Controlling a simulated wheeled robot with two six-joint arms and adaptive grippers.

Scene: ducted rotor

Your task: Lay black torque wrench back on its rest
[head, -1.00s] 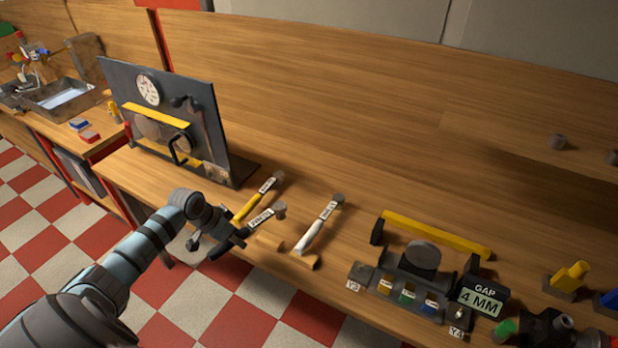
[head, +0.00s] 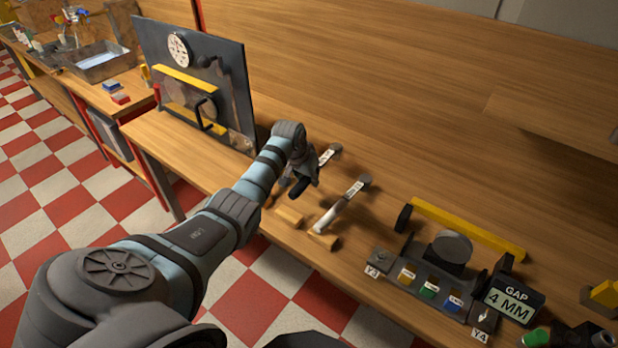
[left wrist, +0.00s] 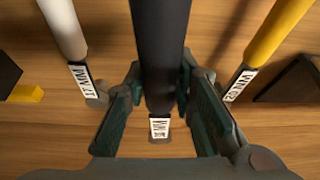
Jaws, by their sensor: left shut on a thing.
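The black torque wrench (left wrist: 160,50) is between the fingers of my left gripper (head: 299,176), which is shut on it. In the left wrist view its label faces the camera and its head points toward the bottom of the picture. It lies between the white wrench (head: 340,208) and the yellow wrench (left wrist: 278,32), roughly in line with them. In the head view my arm hides most of the black wrench and the yellow one. A wooden rest block (head: 289,216) shows just in front of my gripper. I cannot tell whether the wrench touches its rest.
The white wrench lies close to the right, by its own wooden block (head: 324,240). A dark upright panel with a dial (head: 225,95) stands to the left. A fixture with a yellow bar (head: 468,228) and a gap display (head: 515,302) stands to the right. The bench behind is clear.

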